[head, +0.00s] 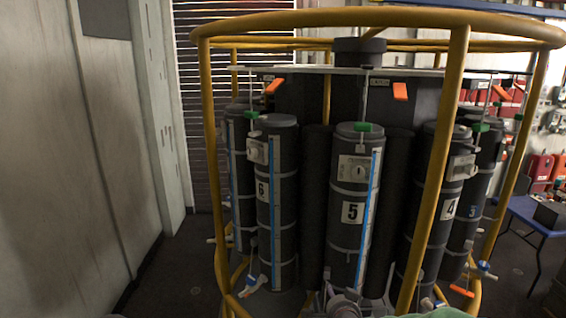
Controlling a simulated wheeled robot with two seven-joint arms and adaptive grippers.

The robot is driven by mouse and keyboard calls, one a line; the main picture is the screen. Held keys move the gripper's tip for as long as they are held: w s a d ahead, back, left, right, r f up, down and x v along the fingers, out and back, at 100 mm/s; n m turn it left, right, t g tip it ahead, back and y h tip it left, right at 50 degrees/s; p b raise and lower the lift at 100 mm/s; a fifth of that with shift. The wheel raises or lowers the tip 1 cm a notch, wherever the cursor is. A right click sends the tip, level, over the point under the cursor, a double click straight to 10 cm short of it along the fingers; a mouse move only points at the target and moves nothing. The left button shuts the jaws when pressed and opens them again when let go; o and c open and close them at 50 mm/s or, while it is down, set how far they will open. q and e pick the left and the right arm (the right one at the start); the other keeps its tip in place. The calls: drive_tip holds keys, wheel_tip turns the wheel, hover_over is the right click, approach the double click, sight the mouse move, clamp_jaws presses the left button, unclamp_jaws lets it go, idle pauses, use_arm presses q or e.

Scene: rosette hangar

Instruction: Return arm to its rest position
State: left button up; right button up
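No gripper of mine can be clearly made out in the head view. A grey jointed part (345,303) shows at the bottom edge, cut off by the frame. I cannot tell whether it belongs to one of my arms or to the rosette. The rosette, a yellow tubular frame (458,95) around dark grey bottles, stands in front of me. Bottle 5 (352,235) is nearest the middle, bottle 6 (275,215) is to its left, and bottle 4 (437,225) is to its right. All three stand upright.
A pale wall (60,160) runs along the left. A slatted shutter (194,110) is behind the rosette. A blue table (530,215) stands at the right, with red cases (540,170) beyond it. Dark floor (180,275) is free between wall and rosette.

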drive_tip(key=s+f+n+g+y, duration=0.15)
drive_tip(key=s+f, duration=0.25)
drive_tip(key=f, duration=0.4)
drive_tip(key=s+f+n+g, duration=0.1)
drive_tip(key=s+f+g, duration=0.1)
drive_tip(key=s+f, duration=0.45)
drive_tip(key=s+f+n+g+y, duration=0.1)
drive_tip(key=s+f+n+g, duration=0.15)
drive_tip(key=f, duration=0.75)
drive_tip(key=s+a+f+n+g+y, duration=0.15)
drive_tip(key=s+f, duration=0.25)
drive_tip(key=s, duration=0.4)
drive_tip(key=s+a+f+g, duration=0.2)
drive_tip(key=s+f+g, duration=0.15)
drive_tip(key=s, duration=0.35)
drive_tip(key=s+a+f+n+g+y, duration=0.1)
drive_tip(key=s+f, duration=0.3)
drive_tip(key=s, duration=0.4)
use_arm(q)
wheel_tip(320, 180, down, 13)
drive_tip(key=b, duration=1.3)
drive_tip(key=shift+f, duration=0.15)
use_arm(e)
wheel_tip(320, 180, down, 12)
drive_tip(key=w+a+n, duration=0.1)
drive_tip(key=w, duration=0.1)
drive_tip(key=shift+a+r, duration=0.15)
drive_tip(key=shift+a, duration=0.25)
